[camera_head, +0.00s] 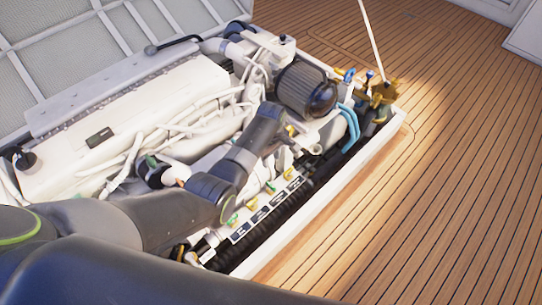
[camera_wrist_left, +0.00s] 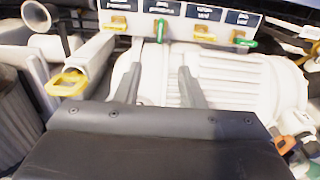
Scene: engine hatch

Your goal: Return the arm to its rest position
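My left arm (camera_head: 165,215) comes in from the left in the head view and reaches over the open engine hatch. Its forearm bends up toward the dark round filter, and the gripper's fingers cannot be made out there. In the left wrist view my left gripper (camera_wrist_left: 160,60) has its two dark fingers apart, with nothing held between them. The fingers point toward a labelled panel (camera_wrist_left: 186,14) with yellow and green handles, over a white ribbed engine part (camera_wrist_left: 240,80). Whether they touch anything cannot be told. My right gripper is not in view.
The white engine (camera_head: 120,120) fills the hatch, with hoses and a dark filter (camera_head: 306,90). In the left wrist view a yellow handle (camera_wrist_left: 68,84) stands close left of the fingers. A pale hatch rim (camera_head: 330,205) borders the clear wooden deck (camera_head: 440,200) at right.

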